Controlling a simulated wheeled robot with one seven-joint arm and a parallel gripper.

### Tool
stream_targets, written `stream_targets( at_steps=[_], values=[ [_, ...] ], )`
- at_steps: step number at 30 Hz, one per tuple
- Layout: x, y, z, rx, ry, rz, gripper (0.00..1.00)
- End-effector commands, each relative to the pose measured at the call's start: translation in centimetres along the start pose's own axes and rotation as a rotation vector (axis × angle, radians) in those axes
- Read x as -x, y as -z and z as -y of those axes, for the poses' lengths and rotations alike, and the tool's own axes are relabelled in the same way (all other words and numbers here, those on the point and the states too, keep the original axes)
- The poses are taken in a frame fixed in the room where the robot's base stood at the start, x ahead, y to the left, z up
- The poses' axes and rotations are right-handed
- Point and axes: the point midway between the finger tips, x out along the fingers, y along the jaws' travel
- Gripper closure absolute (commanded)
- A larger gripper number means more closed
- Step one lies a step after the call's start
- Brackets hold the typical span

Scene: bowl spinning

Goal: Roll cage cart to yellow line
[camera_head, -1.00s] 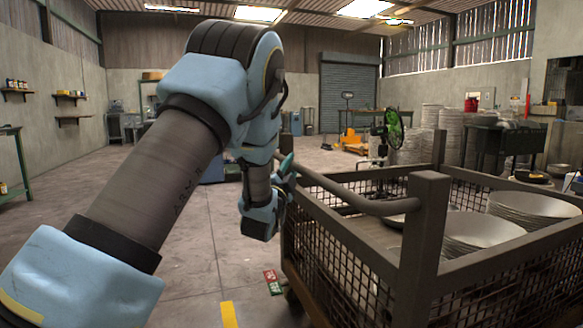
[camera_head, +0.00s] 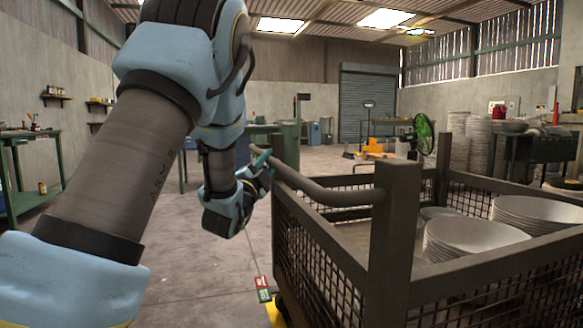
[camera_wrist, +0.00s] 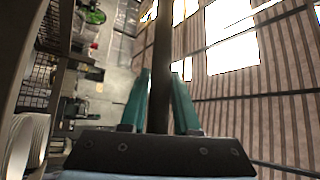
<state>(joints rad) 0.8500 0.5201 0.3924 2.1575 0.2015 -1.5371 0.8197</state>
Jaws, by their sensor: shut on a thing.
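The cage cart (camera_head: 395,250) is a brown metal frame with mesh walls, at the right of the head view. It holds stacks of pale bowls (camera_head: 470,236). My gripper (camera_head: 262,163) is shut on the cart's curved handle bar (camera_head: 325,193), near its far end. In the wrist view, the teal fingers (camera_wrist: 161,105) stand on both sides of the dark bar (camera_wrist: 162,60).
A green workbench (camera_head: 25,196) stands at the left. Stacked bowls (camera_head: 470,145), a green fan (camera_head: 424,133) and a yellow pallet jack (camera_head: 375,149) are farther back.

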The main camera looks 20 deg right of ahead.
Motion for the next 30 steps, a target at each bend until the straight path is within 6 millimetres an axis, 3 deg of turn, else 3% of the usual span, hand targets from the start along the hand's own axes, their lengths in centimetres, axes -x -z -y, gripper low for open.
stream_targets(
  at_steps=[3, 10, 27, 28, 30],
  values=[
    [1.4, -1.7, 1.4, -0.004, 0.005, 0.006, 1.0],
    [3.0, -3.3, 3.0, -0.003, 0.005, 0.004, 1.0],
    [3.5, -3.8, 3.8, -0.003, 0.006, 0.001, 1.0],
    [3.5, -3.8, 3.8, -0.003, 0.006, 0.001, 0.67],
    [3.5, -3.8, 3.8, -0.003, 0.006, 0.0, 0.59]
  ],
)
